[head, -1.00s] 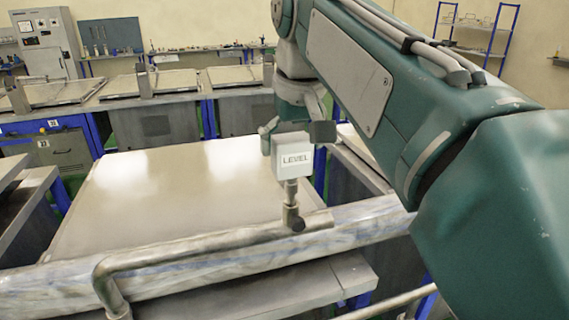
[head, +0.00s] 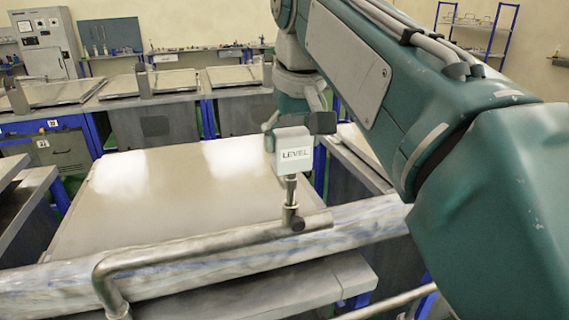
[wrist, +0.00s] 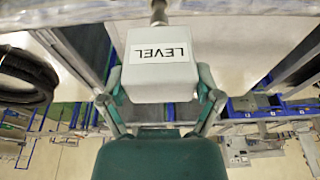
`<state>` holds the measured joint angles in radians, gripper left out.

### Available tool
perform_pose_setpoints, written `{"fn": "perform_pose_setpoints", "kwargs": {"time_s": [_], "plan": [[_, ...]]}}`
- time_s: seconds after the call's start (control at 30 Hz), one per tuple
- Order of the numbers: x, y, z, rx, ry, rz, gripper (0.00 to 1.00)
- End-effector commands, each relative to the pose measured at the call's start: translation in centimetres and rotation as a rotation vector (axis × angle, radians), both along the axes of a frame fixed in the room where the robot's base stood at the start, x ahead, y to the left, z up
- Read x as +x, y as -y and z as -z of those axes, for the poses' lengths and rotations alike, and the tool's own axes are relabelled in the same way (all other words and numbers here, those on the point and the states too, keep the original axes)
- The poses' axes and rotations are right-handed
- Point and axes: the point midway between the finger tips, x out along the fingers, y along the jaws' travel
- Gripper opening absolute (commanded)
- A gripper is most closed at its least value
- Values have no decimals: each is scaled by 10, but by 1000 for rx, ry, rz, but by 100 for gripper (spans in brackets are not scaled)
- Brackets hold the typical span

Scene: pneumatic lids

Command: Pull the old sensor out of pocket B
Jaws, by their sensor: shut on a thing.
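The sensor (head: 293,151) is a pale grey box marked LEVEL with a metal stem below it. My gripper (head: 295,130) is shut on the box, one finger on each side. The wrist view shows the sensor (wrist: 163,85) between both fingers of my gripper (wrist: 160,80), its stem at the top edge. The stem runs down to the fitting (head: 291,213) on the bent metal pipe (head: 190,247). The sensor stands upright over this pocket. I cannot tell how much stem is still inside the fitting. No letter B is readable there.
A large flat lid (head: 180,185) lies behind the pipe. A pale, streaked rail (head: 370,230) runs across under the pipe. More lidded tanks (head: 165,90) stand in a row behind. The wrist view shows a black coiled hose (wrist: 25,78) at left.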

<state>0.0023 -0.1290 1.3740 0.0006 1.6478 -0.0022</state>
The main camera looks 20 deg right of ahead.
Motion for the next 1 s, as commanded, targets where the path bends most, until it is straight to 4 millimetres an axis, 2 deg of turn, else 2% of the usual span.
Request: {"fn": "perform_pose_setpoints", "kwargs": {"time_s": [1.0], "plan": [[0, 0, -27, 0, 3, 0, 32]]}}
